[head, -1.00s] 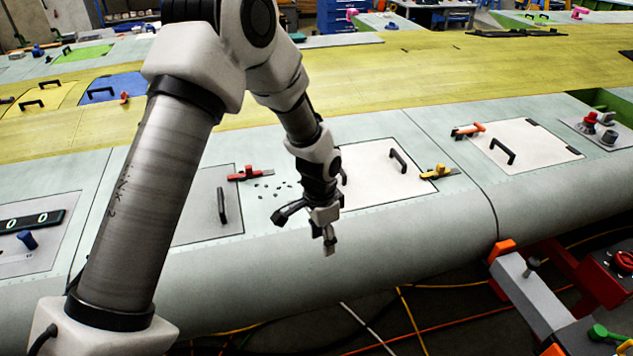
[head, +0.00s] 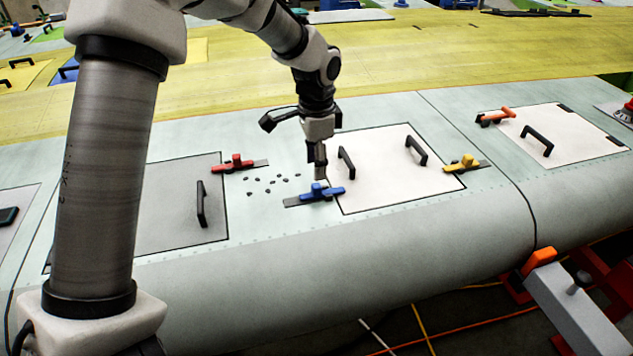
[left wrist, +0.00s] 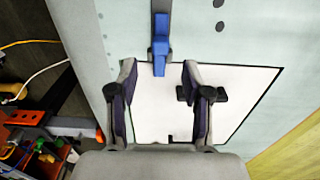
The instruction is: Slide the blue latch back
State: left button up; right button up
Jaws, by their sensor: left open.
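The blue latch (head: 322,192) sits on a dark slide plate at the left edge of a white panel (head: 385,185), its right end reaching over the panel's edge. My left gripper (head: 318,165) is open and empty, just behind and above the latch in the head view. In the left wrist view the blue latch (left wrist: 160,50) shows ahead of and between the open fingers (left wrist: 160,95). I cannot tell whether a finger touches it. My right gripper is not in view.
A red latch (head: 233,163) sits by the grey panel on the left, and a yellow latch (head: 462,163) at the white panel's right. Black handles (head: 346,161) stand up from the panels. Several small dark bits (head: 270,182) lie near the blue latch.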

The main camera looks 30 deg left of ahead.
aim_at(317, 185)
pick_arm(q)
notch_tip(317, 185, down, 5)
jog(key=shift+w+r+p, duration=0.1)
jog(key=shift+w+p, duration=0.05)
jog(key=shift+p, duration=0.4)
jog(key=shift+f, duration=0.55)
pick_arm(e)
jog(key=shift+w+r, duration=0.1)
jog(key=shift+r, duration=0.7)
